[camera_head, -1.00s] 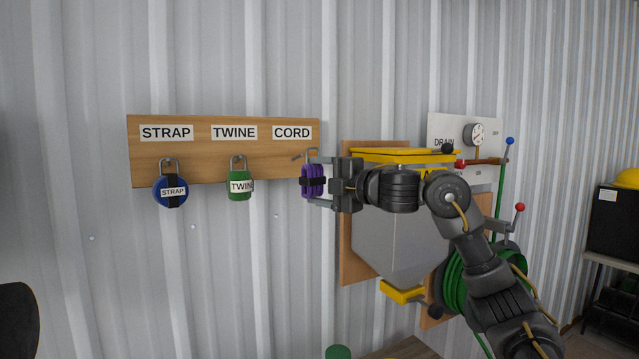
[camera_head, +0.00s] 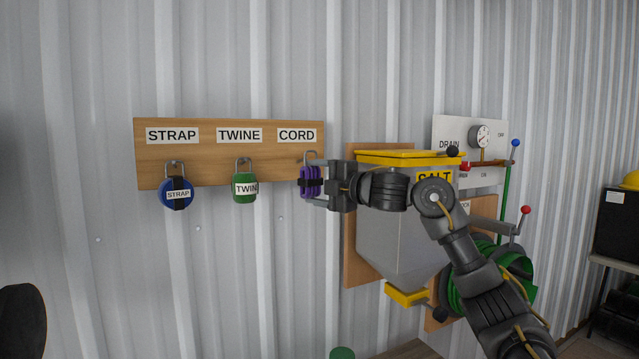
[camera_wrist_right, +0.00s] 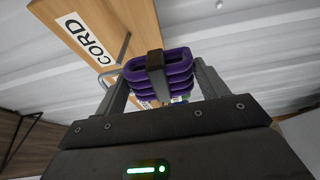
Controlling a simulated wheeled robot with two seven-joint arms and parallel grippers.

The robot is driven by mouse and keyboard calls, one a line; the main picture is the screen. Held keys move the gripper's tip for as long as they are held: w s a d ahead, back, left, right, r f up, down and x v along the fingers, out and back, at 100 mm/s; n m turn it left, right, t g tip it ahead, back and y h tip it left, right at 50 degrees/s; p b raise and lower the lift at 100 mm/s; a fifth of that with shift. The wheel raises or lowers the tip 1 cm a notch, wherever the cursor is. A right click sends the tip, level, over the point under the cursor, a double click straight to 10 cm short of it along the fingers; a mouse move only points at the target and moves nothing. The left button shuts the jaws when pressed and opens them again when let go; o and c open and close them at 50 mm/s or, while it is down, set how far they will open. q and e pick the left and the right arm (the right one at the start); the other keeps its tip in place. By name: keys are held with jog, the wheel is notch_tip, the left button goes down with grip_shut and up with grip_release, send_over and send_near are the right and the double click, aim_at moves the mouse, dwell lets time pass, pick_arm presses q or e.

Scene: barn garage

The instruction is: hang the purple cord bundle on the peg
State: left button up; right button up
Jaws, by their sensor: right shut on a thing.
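The purple cord bundle (camera_head: 311,182), with a black band and a grey wire loop on top, is at the right end of the wooden peg board (camera_head: 220,172), under the CORD label (camera_head: 297,135). My right gripper (camera_head: 318,185) is shut on it from the right. In the right wrist view the bundle (camera_wrist_right: 160,72) sits between the two fingers (camera_wrist_right: 160,90). The CORD peg (camera_wrist_right: 122,47) shows there beside the loop (camera_wrist_right: 110,78); in the head view the loop overlaps the peg. I cannot tell whether the peg passes through the loop. My left gripper is not in view.
A blue STRAP bundle (camera_head: 177,193) and a green TWINE bundle (camera_head: 245,187) hang on the other pegs. The grey SALT hopper (camera_head: 390,235) with its yellow lid is close behind my right arm. The wall below the board is clear.

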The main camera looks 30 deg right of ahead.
jog(key=shift+w+p, duration=0.45)
jog(key=shift+w, duration=1.2)
jog(key=shift+w+d+p, duration=0.3)
jog(key=shift+w+p, duration=0.1)
jog(key=shift+w, duration=0.15)
jog(key=shift+w+f, duration=0.2)
jog(key=shift+w, duration=0.2)
jog(key=shift+w+a+f, duration=0.25)
jog(key=shift+w+f, duration=0.25)
jog(key=shift+w, duration=0.2)
jog(key=shift+s+d, duration=0.2)
jog(key=shift+s, duration=0.05)
jog(key=shift+a, duration=0.1)
